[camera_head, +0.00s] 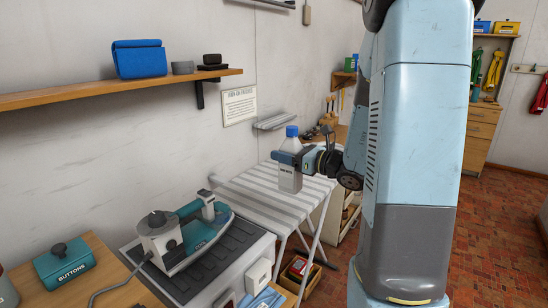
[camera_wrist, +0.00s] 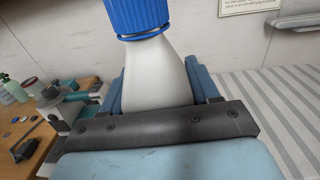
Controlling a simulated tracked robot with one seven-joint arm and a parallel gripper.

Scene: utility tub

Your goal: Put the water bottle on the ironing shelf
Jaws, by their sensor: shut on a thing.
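The water bottle (camera_head: 290,181), translucent white with a blue cap, stands upright in my gripper (camera_head: 289,160), over the striped ironing board in the head view. I cannot tell whether its base touches the board. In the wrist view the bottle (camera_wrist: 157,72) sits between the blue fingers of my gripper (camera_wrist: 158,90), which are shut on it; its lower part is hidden. A wooden wall shelf (camera_head: 110,88) is at upper left. A small grey slatted shelf (camera_head: 275,122) is on the wall behind the bottle. Which is the ironing shelf is not labelled legibly.
The striped board (camera_head: 262,199) looks otherwise clear. A teal iron (camera_head: 205,235) stands on a dark mat at its left. The wooden shelf holds a blue case (camera_head: 138,59) and small dark items. A teal buttons box (camera_head: 64,263) is at lower left.

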